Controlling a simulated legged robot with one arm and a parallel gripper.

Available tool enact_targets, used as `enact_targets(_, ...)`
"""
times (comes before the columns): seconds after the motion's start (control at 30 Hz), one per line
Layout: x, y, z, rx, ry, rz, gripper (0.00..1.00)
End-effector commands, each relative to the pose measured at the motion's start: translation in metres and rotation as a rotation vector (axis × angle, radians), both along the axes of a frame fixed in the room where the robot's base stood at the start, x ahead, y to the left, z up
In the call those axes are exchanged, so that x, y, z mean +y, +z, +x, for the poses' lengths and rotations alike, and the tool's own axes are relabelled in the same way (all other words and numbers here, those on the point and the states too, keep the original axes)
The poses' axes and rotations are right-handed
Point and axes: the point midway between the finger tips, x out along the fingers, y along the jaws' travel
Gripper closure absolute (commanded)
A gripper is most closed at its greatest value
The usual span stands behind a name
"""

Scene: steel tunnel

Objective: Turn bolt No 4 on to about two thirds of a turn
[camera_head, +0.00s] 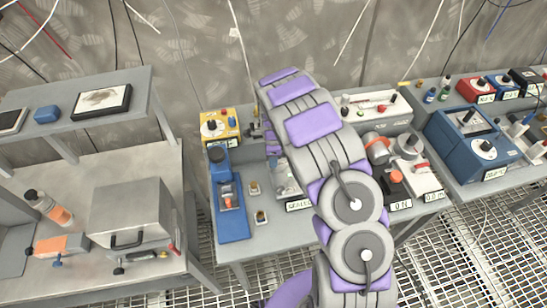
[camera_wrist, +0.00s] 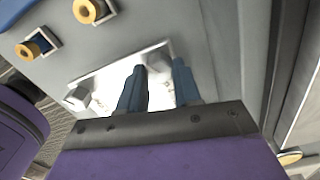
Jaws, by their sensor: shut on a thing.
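In the wrist view a pale metal plate (camera_wrist: 110,80) carries grey hex bolts. One bolt (camera_wrist: 78,98) sits free at its left end. Another bolt head (camera_wrist: 158,62) shows between the blue fingers of my gripper (camera_wrist: 160,82). The fingers are shut on this bolt, and their lower parts hide some of the plate. I see no number on either bolt, and how far the held one is turned cannot be told. In the head view my arm covers much of the plate's area on the middle bench (camera_head: 268,238), and the fingertips are not clear.
Two small square holders with yellow rings (camera_wrist: 36,45) (camera_wrist: 95,10) stand beside the plate. In the head view a blue device (camera_head: 229,205) and a yellow box (camera_head: 219,126) are to the left, and a white switch box (camera_head: 421,180) is to the right. A side bench (camera_head: 140,165) stands left across a gap.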

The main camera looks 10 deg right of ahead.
Motion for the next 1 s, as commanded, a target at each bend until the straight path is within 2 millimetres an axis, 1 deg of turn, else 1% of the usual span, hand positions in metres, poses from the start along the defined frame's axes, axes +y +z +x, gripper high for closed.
enact_targets(0.03,0.0005,0.0016,0.0026,-0.008,-0.003,0.000,0.98)
enact_targets(0.4,0.0006,0.0018,0.0029,-0.009,-0.005,0.001,0.98)
enact_targets(0.43,0.0006,0.0018,0.0030,-0.009,-0.005,0.001,0.64)
enact_targets(0.6,0.0004,0.0015,0.0018,-0.006,-0.005,0.001,0.48)
enact_targets(0.67,0.0004,0.0014,0.0014,-0.006,-0.005,0.001,0.42)
enact_targets(0.7,0.0004,0.0013,0.0011,-0.005,-0.005,0.001,0.42)
enact_targets(0.9,0.0002,0.0015,0.0007,-0.004,-0.005,0.000,0.42)
enact_targets(1.0,0.0002,0.0061,0.0007,-0.004,-0.005,0.000,0.42)
